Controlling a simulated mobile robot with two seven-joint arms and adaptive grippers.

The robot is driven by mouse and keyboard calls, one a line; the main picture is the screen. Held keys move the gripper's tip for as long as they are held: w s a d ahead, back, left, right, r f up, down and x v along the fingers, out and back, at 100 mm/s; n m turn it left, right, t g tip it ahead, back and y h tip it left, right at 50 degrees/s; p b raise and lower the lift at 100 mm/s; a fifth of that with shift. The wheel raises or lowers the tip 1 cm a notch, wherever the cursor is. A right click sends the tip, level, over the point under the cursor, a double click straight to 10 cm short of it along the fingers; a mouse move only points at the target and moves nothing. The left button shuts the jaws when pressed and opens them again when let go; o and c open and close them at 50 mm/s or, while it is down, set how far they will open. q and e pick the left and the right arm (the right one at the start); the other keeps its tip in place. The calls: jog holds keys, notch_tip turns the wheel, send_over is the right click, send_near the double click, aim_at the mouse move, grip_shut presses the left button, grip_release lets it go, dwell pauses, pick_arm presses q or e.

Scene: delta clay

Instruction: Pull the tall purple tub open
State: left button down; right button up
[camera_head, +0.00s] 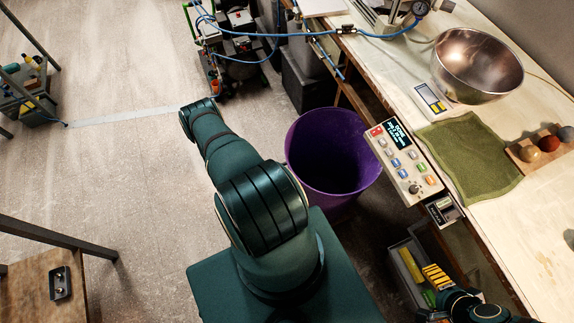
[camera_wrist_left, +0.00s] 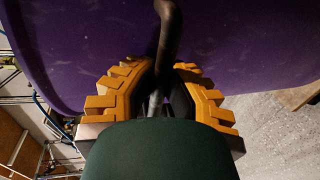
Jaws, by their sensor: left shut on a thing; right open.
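The tall purple tub (camera_head: 330,150) stands on the floor beside the workbench, its open top and dark inside facing up. My left arm reaches in front of its left side and hides part of it. In the left wrist view the tub's purple wall (camera_wrist_left: 235,40) fills the upper part. My left gripper (camera_wrist_left: 158,75), with yellow ribbed fingers, is shut on a dark curved handle (camera_wrist_left: 168,28) against that wall. The left fingers do not show in the head view. My right gripper (camera_head: 436,281) is low at the right by the bench edge, open, partly seen.
The workbench (camera_head: 505,215) runs along the right with a control box (camera_head: 403,160), green cloth (camera_head: 468,155) and metal bowl (camera_head: 477,65). A wheeled pump unit (camera_head: 232,45) stands behind the tub. A wooden table (camera_head: 40,290) is at lower left. Floor (camera_head: 100,150) at left is mostly clear.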

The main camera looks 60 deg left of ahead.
pick_arm(q)
jog(key=shift+a, duration=0.1)
jog(key=c, duration=1)
grip_release()
jog(key=shift+s, duration=0.1)
jog(key=d+v, duration=0.1)
jog(key=v, duration=1)
jog(key=shift+s+a, duration=0.4)
jog(key=shift+a, duration=0.05)
jog(key=shift+r, duration=0.15)
